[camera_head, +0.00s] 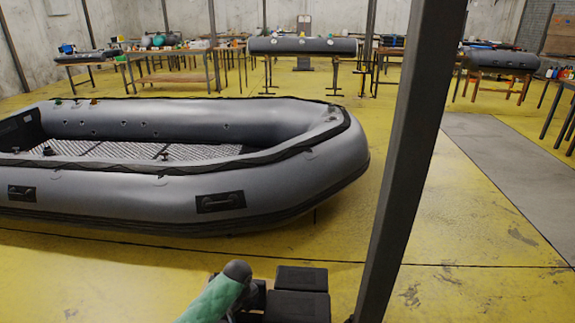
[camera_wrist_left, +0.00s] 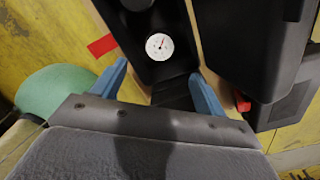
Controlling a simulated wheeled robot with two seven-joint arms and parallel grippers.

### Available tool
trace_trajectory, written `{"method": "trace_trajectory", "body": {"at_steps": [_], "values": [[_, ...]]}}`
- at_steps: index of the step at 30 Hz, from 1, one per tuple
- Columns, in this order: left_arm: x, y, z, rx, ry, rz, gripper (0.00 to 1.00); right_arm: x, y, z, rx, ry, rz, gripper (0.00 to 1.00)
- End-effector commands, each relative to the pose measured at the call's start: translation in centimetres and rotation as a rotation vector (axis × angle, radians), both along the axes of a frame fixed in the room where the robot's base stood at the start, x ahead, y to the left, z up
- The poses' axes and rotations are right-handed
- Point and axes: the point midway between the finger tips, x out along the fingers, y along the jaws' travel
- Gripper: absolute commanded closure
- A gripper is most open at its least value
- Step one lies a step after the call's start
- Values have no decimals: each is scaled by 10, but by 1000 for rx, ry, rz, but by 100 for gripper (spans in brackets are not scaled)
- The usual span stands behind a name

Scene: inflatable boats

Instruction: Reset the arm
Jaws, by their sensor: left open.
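My left gripper (camera_wrist_left: 160,80) shows in the left wrist view with its two blue fingers apart. A black device with a round white gauge (camera_wrist_left: 159,46) lies beyond and between the fingers; I cannot tell whether they touch it. A green rounded object (camera_wrist_left: 57,92) is left of the fingers. I cannot make out either gripper in the head view. My right gripper does not show.
A large grey inflatable boat (camera_head: 270,193) lies on the yellow floor (camera_head: 470,240) at left. A dark steel post (camera_head: 408,160) rises right of it. Tables with tools (camera_head: 172,78) and grey tubes (camera_head: 303,46) stand at the back. The floor right of the post is clear.

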Motion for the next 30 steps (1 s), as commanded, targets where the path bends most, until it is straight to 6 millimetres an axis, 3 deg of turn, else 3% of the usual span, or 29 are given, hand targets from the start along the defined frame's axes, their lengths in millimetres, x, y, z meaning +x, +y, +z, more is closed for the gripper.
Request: {"method": "trace_trajectory", "body": {"at_steps": [8, 14, 23, 26, 30], "values": [[4, 1, 1, 4, -24, 403, 27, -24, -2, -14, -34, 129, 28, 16], [15, -5, 32, -26, -126, 750, 27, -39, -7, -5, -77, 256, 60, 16], [28, -24, 125, -218, -303, 1206, 27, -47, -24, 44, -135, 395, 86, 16], [18, -33, 154, -306, -330, 1342, 27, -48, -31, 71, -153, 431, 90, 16], [-13, -43, 190, -431, -338, 1532, 27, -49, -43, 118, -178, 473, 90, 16]]}}
